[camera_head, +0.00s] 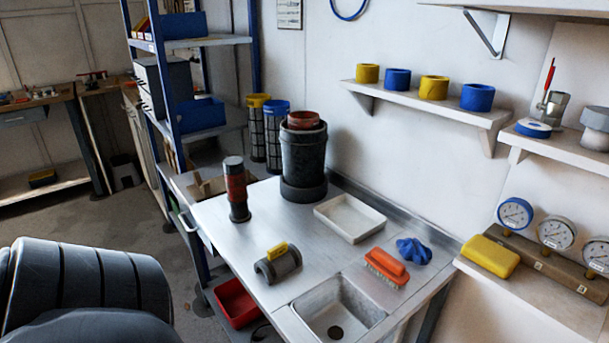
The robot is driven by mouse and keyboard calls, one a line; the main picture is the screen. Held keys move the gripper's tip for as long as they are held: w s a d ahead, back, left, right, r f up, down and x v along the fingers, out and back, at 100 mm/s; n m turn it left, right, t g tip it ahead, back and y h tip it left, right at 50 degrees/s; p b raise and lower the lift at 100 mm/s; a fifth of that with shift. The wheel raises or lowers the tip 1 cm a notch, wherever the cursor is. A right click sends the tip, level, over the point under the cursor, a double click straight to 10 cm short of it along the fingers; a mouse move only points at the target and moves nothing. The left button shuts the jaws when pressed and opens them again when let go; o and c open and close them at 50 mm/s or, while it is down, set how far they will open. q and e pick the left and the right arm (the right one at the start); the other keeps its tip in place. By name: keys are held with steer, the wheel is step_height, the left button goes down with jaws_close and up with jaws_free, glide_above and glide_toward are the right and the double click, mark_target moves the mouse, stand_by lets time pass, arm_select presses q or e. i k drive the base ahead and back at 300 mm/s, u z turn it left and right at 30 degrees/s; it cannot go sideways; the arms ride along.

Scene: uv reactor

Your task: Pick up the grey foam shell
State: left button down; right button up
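The grey foam shell (283,267) lies on the metal worktop (255,218), near its front left edge and left of the sink. It looks like a short curved half-tube with a yellow piece (277,251) on top. It stands apart from the other things. Part of my own arm fills the lower left corner. Neither gripper shows in this view.
A dark cylinder with a red top (304,160), a red and black canister (236,190) and a white tray (350,217) stand behind the shell. An orange brush (388,265), blue cloth (413,251) and sink (338,309) lie to the right. Worktop around the shell is clear.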

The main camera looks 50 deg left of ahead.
mark_target(280, 260)
steer(key=u, duration=2.35)
steer(key=k, duration=0.65)
steer(key=u, duration=0.9)
steer(key=i, duration=0.9)
steer(key=z, duration=0.6)
steer(key=i, duration=0.5)
steer(key=z, duration=0.45)
